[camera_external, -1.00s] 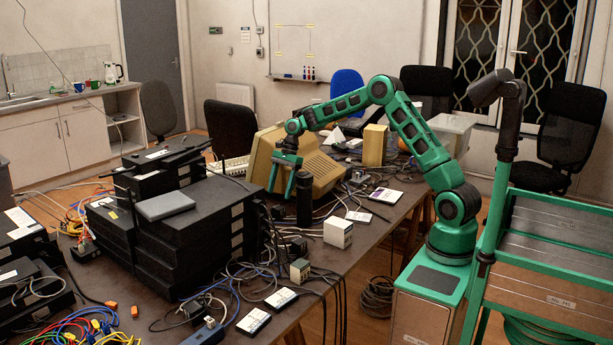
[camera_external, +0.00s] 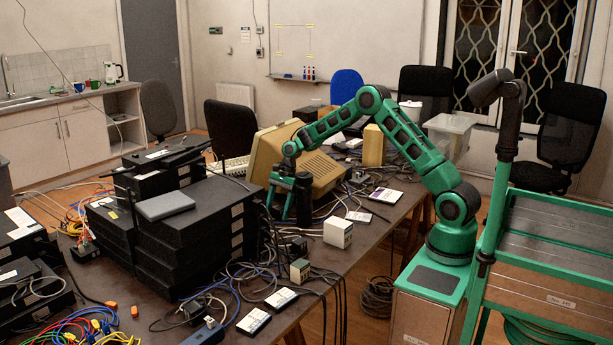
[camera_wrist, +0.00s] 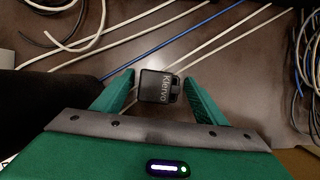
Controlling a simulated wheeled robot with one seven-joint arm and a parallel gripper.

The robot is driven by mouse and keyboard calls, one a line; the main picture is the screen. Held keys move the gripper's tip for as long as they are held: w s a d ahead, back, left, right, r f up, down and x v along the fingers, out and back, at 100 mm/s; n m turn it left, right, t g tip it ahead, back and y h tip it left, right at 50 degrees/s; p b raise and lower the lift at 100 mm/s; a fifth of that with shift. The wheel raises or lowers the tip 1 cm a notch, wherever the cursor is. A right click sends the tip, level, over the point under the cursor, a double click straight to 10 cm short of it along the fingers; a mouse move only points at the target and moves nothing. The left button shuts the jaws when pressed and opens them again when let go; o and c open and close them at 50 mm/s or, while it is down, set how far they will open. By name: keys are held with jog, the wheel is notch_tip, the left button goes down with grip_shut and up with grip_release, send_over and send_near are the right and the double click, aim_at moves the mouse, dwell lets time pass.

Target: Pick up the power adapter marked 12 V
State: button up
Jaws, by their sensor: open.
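A small black power adapter (camera_wrist: 155,88) with pale lettering that looks like "Klervo" lies on the brown table in the wrist view. I cannot see a 12 V marking on it. My gripper (camera_wrist: 159,78) is open, with one green finger on each side of the adapter; I cannot tell whether either finger touches it. In the external view my gripper (camera_external: 279,212) points down, low over the table between the black equipment stack and a black cylinder. The adapter cannot be made out there.
The black cylinder (camera_external: 304,199) stands close right of my gripper. The black equipment stack (camera_external: 195,240) is to the left and a beige monitor (camera_external: 280,150) behind. White and blue cables (camera_wrist: 160,35) cross the table beyond the adapter. A small white box (camera_external: 338,232) stands to the right.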

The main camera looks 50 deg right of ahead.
jog(key=c, duration=1.2)
jog(key=shift+c, duration=0.2)
jog(key=shift+r, duration=0.1)
